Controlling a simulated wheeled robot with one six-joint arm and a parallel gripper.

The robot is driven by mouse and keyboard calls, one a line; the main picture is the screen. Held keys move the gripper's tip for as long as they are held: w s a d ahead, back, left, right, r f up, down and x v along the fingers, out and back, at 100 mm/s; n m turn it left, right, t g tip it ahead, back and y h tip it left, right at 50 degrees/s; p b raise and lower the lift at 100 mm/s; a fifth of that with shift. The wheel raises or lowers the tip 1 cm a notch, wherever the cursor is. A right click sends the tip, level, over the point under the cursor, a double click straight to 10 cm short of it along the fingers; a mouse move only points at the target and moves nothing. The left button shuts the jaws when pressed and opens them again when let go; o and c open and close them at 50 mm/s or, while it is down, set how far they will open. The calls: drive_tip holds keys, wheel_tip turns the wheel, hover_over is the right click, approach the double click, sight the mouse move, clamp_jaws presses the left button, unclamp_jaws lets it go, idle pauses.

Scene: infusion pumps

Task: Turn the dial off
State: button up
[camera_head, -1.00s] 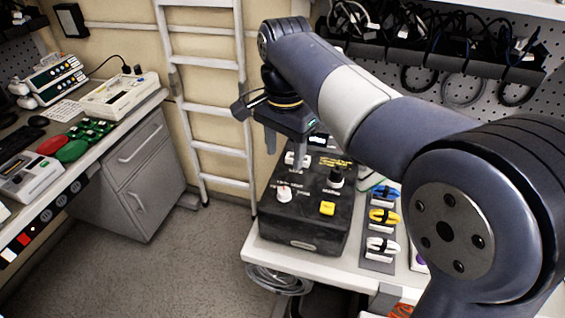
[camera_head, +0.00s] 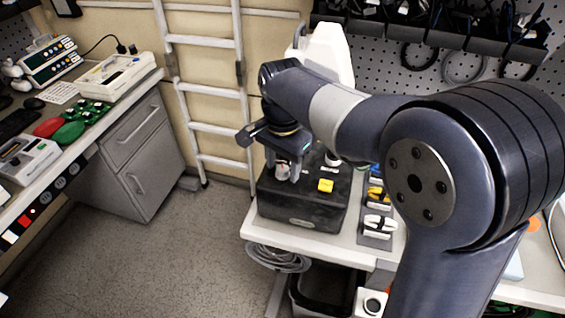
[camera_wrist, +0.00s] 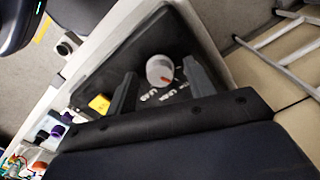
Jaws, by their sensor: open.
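The dial is a white-grey round knob with a red mark. It shows in the wrist view (camera_wrist: 157,72) and, partly covered by a finger, in the head view (camera_head: 281,172). It sits on top of a black control box (camera_head: 300,210) on the white bench. My gripper (camera_head: 284,170) is over the box's front left part. In the wrist view my gripper (camera_wrist: 160,72) is open, with one finger on each side of the dial. A gap shows between the dial and each finger. Printed white words lie near the dial, partly hidden by the right finger.
A yellow square button (camera_head: 325,185) is on the box right of the dial. A black knob (camera_head: 333,158) stands behind it. A holder with coloured clips (camera_head: 377,222) lies right of the box. A ladder (camera_head: 213,87) leans at the back wall. The floor left of the bench is clear.

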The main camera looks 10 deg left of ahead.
drive_tip(key=c, duration=1)
drive_tip(key=n+p, duration=0.2)
drive_tip(key=n, duration=0.2)
drive_tip(key=shift+r, duration=0.15)
drive_tip(key=shift+n+p, duration=0.55)
drive_tip(key=shift+n, duration=1.95)
drive_tip(key=o, duration=1)
